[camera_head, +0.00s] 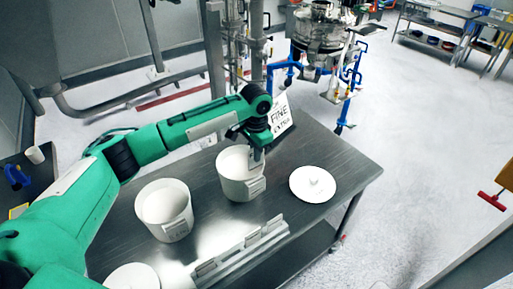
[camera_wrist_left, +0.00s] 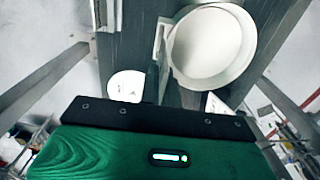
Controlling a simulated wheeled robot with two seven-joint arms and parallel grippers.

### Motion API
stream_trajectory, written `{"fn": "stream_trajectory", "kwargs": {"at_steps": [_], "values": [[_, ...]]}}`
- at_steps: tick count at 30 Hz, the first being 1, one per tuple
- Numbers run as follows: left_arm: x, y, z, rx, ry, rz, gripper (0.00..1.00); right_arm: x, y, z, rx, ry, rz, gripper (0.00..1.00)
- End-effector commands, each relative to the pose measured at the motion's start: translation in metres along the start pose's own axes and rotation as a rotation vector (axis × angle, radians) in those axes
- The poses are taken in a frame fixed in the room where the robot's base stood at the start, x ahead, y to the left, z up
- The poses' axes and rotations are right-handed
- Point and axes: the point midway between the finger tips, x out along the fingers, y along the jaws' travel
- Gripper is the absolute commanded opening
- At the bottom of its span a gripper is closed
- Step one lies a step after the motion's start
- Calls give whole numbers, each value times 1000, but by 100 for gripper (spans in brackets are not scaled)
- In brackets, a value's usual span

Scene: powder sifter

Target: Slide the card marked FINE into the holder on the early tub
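Two white tubs stand on the steel table, one at the left (camera_head: 164,211) and one right of it (camera_head: 236,181). I cannot read which is the early one. The right tub has a small holder (camera_head: 256,188) on its front; a tub with a holder strip (camera_wrist_left: 163,48) on its side shows in the left wrist view (camera_wrist_left: 212,45). My left gripper (camera_head: 258,157) points down at the right tub's rim, above the holder. Its fingertips are too small to tell whether they hold a card. My right gripper is out of view.
A pale rack (camera_head: 240,254) with upright cards lies along the table's front. A white lid (camera_head: 312,184) lies right of the tubs and another (camera_head: 132,277) at the front left. Bare table (camera_head: 335,160) shows at the right end.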

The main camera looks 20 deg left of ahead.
Motion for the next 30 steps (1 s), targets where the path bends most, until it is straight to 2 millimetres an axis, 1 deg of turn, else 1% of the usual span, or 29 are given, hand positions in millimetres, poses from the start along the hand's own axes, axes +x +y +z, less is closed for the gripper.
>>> {"fn": "stream_trajectory", "kwargs": {"at_steps": [5,9,18,20,30], "values": [[0,0,0,0,0,0,0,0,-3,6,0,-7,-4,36],[0,0,0,0,0,0,0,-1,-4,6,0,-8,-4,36],[-2,0,0,0,-1,1,0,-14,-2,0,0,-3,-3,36],[4,0,0,0,-1,1,0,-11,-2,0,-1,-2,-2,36],[21,0,0,0,-1,0,0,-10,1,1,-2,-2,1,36]]}}
